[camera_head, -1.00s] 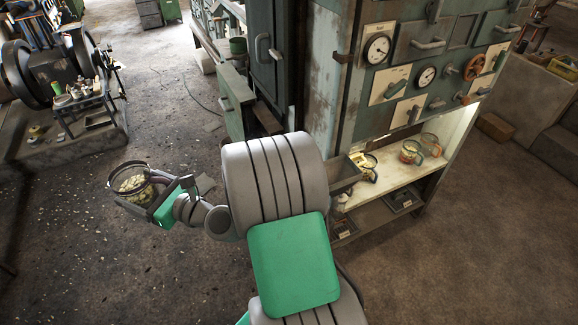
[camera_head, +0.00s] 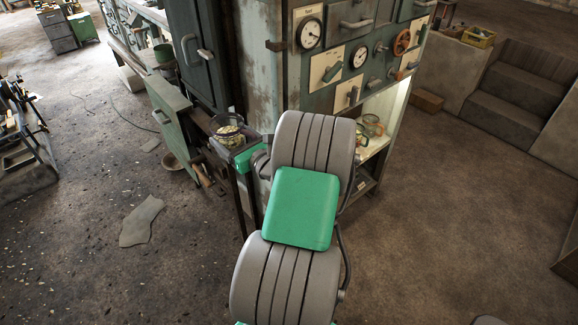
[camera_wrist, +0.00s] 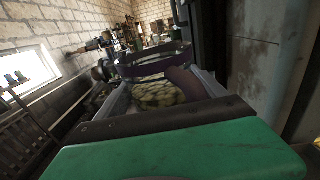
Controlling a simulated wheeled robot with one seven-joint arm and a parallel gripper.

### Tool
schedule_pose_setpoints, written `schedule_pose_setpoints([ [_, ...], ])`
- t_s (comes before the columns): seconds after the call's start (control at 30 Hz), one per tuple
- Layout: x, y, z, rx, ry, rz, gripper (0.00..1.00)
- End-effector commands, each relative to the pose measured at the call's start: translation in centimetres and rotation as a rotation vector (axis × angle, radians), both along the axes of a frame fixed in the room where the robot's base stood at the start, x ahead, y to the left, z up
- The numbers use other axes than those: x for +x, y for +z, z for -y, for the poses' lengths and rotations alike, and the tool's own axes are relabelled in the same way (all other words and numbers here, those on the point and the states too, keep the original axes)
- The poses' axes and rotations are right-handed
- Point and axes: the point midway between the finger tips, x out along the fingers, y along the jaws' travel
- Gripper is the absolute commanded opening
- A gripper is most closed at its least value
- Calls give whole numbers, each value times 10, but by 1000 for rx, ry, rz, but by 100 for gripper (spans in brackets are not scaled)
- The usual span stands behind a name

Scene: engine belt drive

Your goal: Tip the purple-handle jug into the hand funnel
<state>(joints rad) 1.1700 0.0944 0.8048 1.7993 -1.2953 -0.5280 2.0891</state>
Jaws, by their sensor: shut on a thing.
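The jug (camera_head: 228,135) is clear, with a purple rim and handle and pale lumpy contents. It looks roughly upright in the head view, in front of the green cabinet. My gripper (camera_head: 236,145) is shut on it. In the wrist view, the purple rim and handle of the jug (camera_wrist: 158,92) show between the fingers of my gripper (camera_wrist: 165,95), with the contents inside. I cannot make out the hand funnel for sure. A shallow brown round dish (camera_head: 173,161) and a wooden handle (camera_head: 202,177) show low, left of the jug; I cannot tell whether they belong together.
The cabinet (camera_head: 275,83) with gauges and levers stands close behind and right of the jug. An open green door or panel (camera_head: 168,117) is left of it. Other jugs (camera_head: 371,126) stand on a lit shelf at right. Floor at left is mostly clear, with a flat grey scrap (camera_head: 140,221).

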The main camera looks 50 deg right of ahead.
Motion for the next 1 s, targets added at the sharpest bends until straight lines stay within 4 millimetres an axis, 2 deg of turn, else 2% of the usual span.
schedule_pose_setpoints([
  [0.03, -13, -9, 27, 0, -43, 0, 7],
  [0.2, -61, -26, 101, 1, -167, 0, 7],
  [0.5, -155, -53, 196, 0, -349, -2, 7],
  [0.6, -184, -61, 217, 0, -398, -3, 7],
  [0.7, -204, -65, 231, -1, -430, -2, 7],
  [0.8, -212, -67, 236, -1, -442, -2, 7],
  [1.0, -212, -66, 236, -1, -442, -3, 7],
])
